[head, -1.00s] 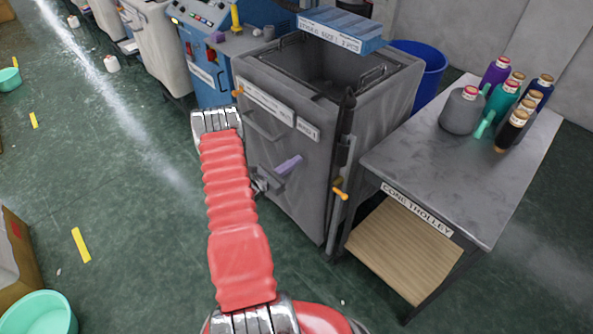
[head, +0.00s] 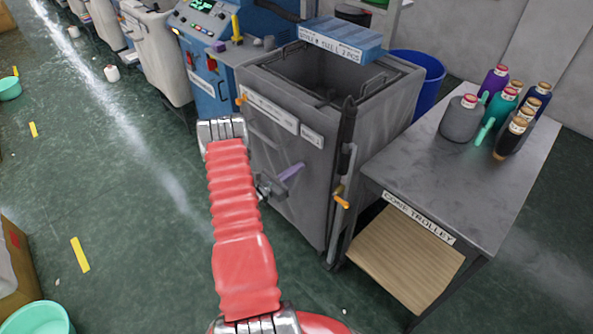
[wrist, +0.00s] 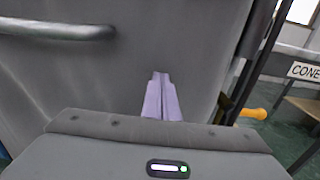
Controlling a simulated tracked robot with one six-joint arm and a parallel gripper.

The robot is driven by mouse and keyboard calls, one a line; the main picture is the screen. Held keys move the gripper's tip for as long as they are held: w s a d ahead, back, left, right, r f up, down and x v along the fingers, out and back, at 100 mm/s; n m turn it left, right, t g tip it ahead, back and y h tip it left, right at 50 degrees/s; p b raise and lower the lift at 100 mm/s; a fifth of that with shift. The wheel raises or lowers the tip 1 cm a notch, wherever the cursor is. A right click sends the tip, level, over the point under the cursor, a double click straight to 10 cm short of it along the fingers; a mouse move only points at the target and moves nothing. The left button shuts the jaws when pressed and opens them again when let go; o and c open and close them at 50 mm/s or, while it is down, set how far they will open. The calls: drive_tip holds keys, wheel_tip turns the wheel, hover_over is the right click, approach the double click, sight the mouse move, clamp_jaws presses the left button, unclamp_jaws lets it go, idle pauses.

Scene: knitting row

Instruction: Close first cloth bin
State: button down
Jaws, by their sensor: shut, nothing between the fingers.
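The first cloth bin (head: 290,210) is a grey open-topped box with a labelled front panel, a bar handle and orange latch pieces at its left and right edges. The front panel stands upright; whether its right edge is fully flush is hard to tell. My gripper (head: 291,171) has lavender fingers, shut with nothing between them. It is in front of the panel, below and right of the bar handle. In the wrist view, the shut fingers (wrist: 161,96) point at the panel (wrist: 110,85), very near it; contact cannot be told. The bar handle (wrist: 60,30) is at upper left.
A cone trolley (head: 440,170) with several yarn cones stands close at the right. A blue package (head: 340,40) lies on the bin's rear rim. A blue bucket (head: 428,75) is behind. Blue machinery (head: 205,65) is at the left.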

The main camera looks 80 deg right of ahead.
drive_tip(key=v, duration=1.4)
drive_tip(key=shift+s, duration=0.15)
drive_tip(key=shift+f, duration=0.2)
